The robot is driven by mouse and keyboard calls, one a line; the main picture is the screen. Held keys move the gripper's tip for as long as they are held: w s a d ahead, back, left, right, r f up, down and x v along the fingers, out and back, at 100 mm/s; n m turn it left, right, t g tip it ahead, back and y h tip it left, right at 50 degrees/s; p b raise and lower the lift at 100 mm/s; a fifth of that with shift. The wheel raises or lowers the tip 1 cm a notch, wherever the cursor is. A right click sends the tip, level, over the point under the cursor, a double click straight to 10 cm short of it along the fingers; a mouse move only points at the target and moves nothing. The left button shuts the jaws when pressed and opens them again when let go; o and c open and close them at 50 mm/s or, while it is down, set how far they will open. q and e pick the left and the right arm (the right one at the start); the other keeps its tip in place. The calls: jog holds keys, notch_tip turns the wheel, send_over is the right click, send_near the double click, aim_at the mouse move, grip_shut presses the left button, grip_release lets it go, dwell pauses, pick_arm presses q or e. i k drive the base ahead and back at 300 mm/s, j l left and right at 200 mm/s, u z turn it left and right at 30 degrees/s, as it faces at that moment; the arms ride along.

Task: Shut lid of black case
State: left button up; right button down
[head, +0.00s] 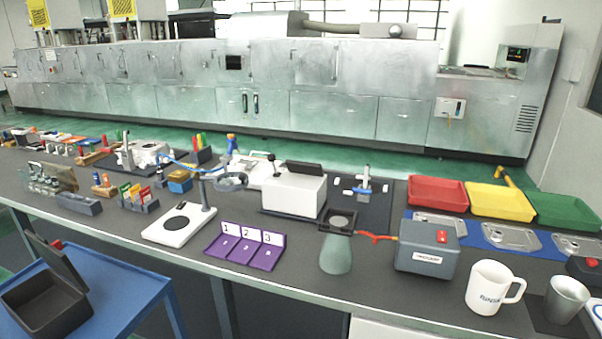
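The black case (48,312) sits on a blue table (125,300) at the lower left of the head view. Its lid (60,262) is open, standing up and tilted back from the base. The inside of the case looks dark and empty. A small red thing (58,244) shows at the lid's far edge; I cannot tell what it is. Neither of my grippers is in view.
A long dark workbench (200,278) stands beside the blue table, crowded with tools. A white magnifier stand (180,222) and a purple numbered rack (245,246) are near its front edge. Blue tabletop is free right of the case.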

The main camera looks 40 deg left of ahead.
aim_at(55, 258)
jog(key=u, duration=2.65)
